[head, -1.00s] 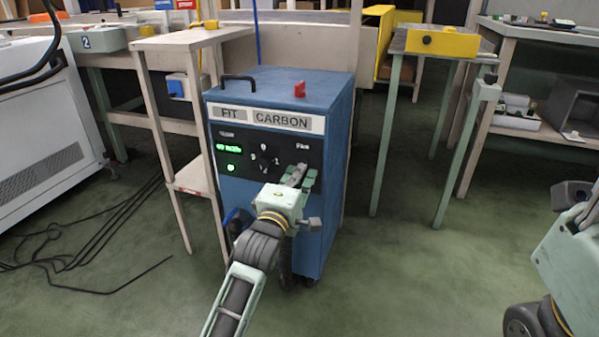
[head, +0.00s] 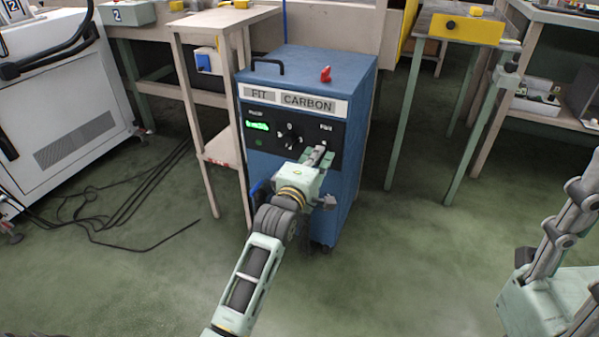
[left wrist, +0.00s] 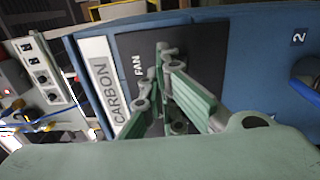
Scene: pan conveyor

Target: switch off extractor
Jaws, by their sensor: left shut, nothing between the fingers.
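The extractor (head: 352,115) is a blue cabinet labelled FIT CARBON in the middle of the head view; its blue front also shows in the left wrist view (left wrist: 245,60). Its black control panel (head: 276,137) carries a green-lit display (head: 258,126), a dark dial (head: 289,137) and a FAN label (left wrist: 137,67). The small indicator (head: 259,142) below the display looks dim. My left gripper (head: 320,153) is shut and empty at the panel's right part, below the FAN label; its fingertips (left wrist: 166,50) are close to the panel. The fingers hide whatever control is there; contact cannot be told.
A red knob (head: 325,74) and a black handle (head: 267,66) are on the extractor's top. A wooden stand (head: 190,95) is close on its left, and cables (head: 130,195) lie on the floor. A table with a yellow box (head: 466,28) stands right. Floor in front is open.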

